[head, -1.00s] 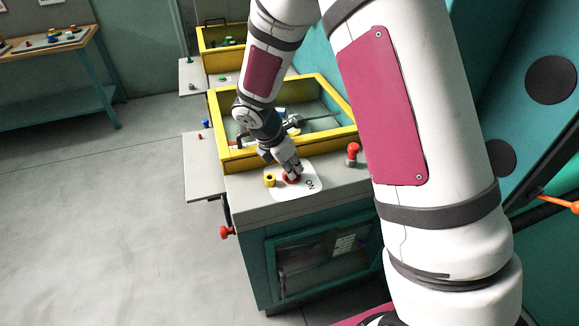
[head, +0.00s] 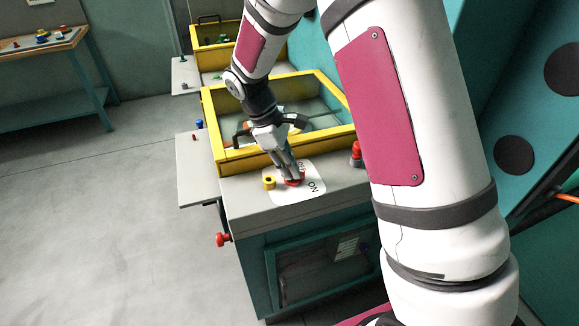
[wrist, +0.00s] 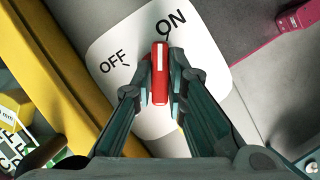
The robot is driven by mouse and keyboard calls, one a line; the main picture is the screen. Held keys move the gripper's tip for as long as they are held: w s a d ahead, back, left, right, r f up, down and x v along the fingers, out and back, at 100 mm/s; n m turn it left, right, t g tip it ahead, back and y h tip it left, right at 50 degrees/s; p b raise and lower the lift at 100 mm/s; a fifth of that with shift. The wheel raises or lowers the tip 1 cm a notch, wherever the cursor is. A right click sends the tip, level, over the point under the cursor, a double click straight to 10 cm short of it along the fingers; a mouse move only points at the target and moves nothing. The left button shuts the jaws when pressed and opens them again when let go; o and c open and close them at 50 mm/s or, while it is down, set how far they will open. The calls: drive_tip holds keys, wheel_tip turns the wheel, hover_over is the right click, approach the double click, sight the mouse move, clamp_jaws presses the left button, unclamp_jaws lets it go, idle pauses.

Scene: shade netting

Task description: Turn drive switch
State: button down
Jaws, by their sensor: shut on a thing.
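The drive switch is a red knob (wrist: 160,75) with a white line along its top, on a white plate (wrist: 105,45) marked OFF and ON. In the wrist view the white line points up the picture, between the two words and nearer ON. My gripper (wrist: 158,88) is shut on the red knob, one finger on each side. In the head view the knob (head: 297,183) is partly hidden by my gripper (head: 293,175), which reaches down onto it at the cabinet's top.
A yellow-framed bin (head: 235,160) stands right behind the plate. A small yellow button (head: 269,183) sits left of the knob, and a red knob (head: 356,150) stands to the right. A grey side shelf (head: 200,170) juts out left. Open floor (head: 100,230) lies further left.

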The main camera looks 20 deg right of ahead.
drive_tip(key=shift+m+y+b, duration=0.3)
drive_tip(key=shift+m, duration=0.8)
drive_tip(key=shift+d+g, duration=0.1)
drive_tip(key=shift+g, duration=0.2)
drive_tip(key=c, duration=1.6)
unclamp_jaws()
drive_tip(key=v, duration=1.2)
